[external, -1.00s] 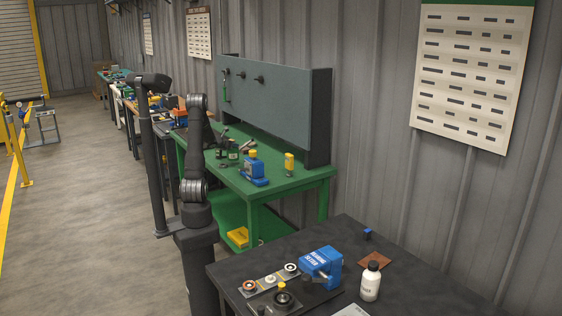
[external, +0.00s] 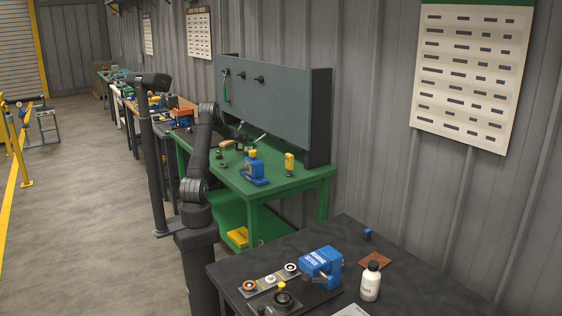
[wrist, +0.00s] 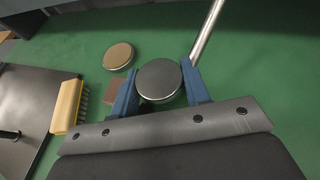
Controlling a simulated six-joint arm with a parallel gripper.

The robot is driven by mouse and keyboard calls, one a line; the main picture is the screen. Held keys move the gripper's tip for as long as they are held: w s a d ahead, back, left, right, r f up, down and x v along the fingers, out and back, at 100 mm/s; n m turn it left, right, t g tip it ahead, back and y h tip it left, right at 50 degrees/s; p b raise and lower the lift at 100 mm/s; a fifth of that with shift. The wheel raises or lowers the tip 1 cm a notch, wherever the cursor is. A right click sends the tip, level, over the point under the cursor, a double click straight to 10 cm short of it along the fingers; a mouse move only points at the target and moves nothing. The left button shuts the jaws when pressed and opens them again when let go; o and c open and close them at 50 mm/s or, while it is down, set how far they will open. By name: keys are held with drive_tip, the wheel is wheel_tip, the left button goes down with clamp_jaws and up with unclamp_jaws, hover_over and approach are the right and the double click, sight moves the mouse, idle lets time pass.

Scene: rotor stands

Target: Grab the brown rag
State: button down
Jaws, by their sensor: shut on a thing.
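A flat reddish-brown square that looks like a rag (external: 370,257) lies on the dark front table in the external view, behind a white bottle (external: 370,284). In the wrist view my gripper (wrist: 160,68) has its blue fingers shut on a round grey metal-topped tin (wrist: 159,82), over the green bench. A small brown patch (wrist: 113,104) lies beside the left finger, partly hidden by it; I cannot tell what it is. In the external view my arm reaches over the green bench, away from the dark table, and its gripper is hard to make out.
In the wrist view a gold-topped tin (wrist: 118,56), a yellow brush (wrist: 67,106) and a metal rod (wrist: 207,30) are close by. A blue device (external: 254,170) and a yellow object (external: 290,164) stand on the green bench (external: 302,181). A blue bearing tester (external: 320,264) stands near the rag.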

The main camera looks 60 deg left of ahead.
sight(250, 142)
drive_tip(key=shift+w+a, duration=0.25)
drive_tip(key=shift+w, duration=0.35)
drive_tip(key=shift+w+a, duration=0.2)
drive_tip(key=shift+w, duration=0.4)
drive_tip(key=shift+s+f, duration=0.15)
drive_tip(key=shift+f, duration=1.35)
drive_tip(key=shift+f, duration=0.1)
drive_tip(key=c, duration=0.8)
unclamp_jaws()
drive_tip(key=shift+f, duration=0.1)
drive_tip(key=shift+o, duration=0.4)
drive_tip(key=v, duration=1.7)
drive_tip(key=shift+s+d, duration=0.15)
drive_tip(key=shift+d, duration=0.2)
